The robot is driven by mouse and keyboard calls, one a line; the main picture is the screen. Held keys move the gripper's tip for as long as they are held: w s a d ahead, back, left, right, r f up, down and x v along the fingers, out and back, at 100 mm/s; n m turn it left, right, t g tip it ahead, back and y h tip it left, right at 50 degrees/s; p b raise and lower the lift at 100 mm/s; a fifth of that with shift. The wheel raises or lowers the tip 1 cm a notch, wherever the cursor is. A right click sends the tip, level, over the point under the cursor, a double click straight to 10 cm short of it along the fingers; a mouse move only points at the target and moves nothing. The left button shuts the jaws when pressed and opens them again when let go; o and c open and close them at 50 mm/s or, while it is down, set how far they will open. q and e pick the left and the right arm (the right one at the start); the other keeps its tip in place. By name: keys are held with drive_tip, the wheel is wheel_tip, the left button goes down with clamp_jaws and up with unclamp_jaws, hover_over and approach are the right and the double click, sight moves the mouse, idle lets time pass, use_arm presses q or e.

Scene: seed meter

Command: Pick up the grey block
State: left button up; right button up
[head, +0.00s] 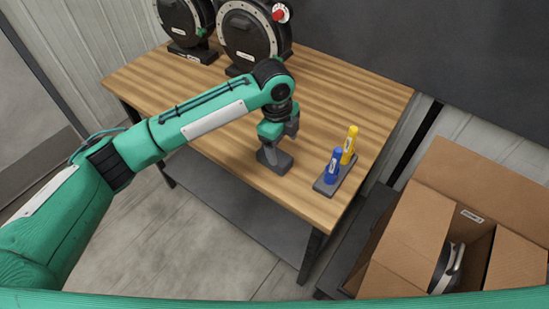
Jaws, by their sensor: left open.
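The grey block (279,164) rests on the wooden table (220,120), near its front edge. My left gripper (277,146) points down directly above the block, at its upper part, with its jaws open. The gripper hides part of the block, and I cannot tell whether the fingers touch it. My right gripper is not in view.
A dark holder (326,187) with a blue marker (333,166) and a yellow marker (350,145) stands to the right. Two round black seed meters (250,38) (181,22) stand at the back. An open cardboard box (405,260) holds a dark round item at lower right.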

sight(285, 161)
use_arm(q)
drive_tip(key=w+a+r+m+y, duration=0.1)
drive_tip(key=w+a+r, duration=0.2)
drive_tip(key=w+r, duration=0.1)
wheel_tip(285, 161, down, 8)
drive_tip(key=shift+w+d+f+p, duration=0.1)
drive_tip(key=shift+p, duration=0.65)
drive_tip(key=shift+s+d+f+p, duration=0.2)
drive_tip(key=shift+f+p, duration=0.2)
drive_tip(key=shift+f, duration=0.15)
drive_tip(key=f, duration=0.2)
drive_tip(key=f+p, duration=0.1)
drive_tip(key=shift+s+d+f, duration=0.2)
drive_tip(key=shift+s+f, duration=0.1)
drive_tip(key=shift+f, duration=0.4)
drive_tip(key=c, duration=1)
